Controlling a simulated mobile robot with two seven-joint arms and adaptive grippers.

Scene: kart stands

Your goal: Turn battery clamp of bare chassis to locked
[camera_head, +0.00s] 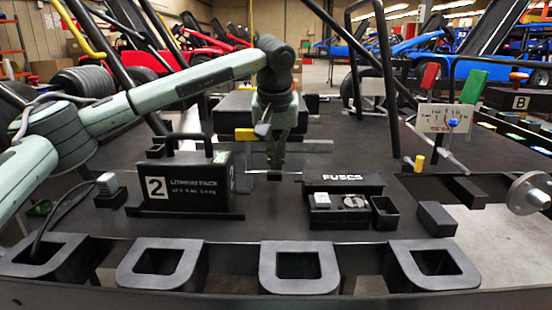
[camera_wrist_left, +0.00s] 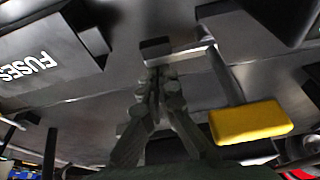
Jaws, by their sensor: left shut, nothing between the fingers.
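A yellow grip (camera_head: 246,134), which looks like the clamp handle, sits behind my left gripper and to its left in the head view. In the left wrist view the yellow grip (camera_wrist_left: 250,121) is at the near end of a grey bar (camera_wrist_left: 226,75). My left gripper (camera_head: 275,167) points down over the dark chassis deck, shut and empty. In the wrist view its fingertips (camera_wrist_left: 155,78) are together, left of the bar and apart from the yellow grip. The arm partly hides the clamp area in the head view. My right gripper is not in view.
A battery marked 2 (camera_head: 188,188) stands front left of the gripper. A fuse box (camera_head: 343,186) stands front right. A small panel (camera_head: 444,118) with red and green flags is at right. Black tubes rise around the deck. Bare deck (camera_head: 345,150) lies right of the gripper.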

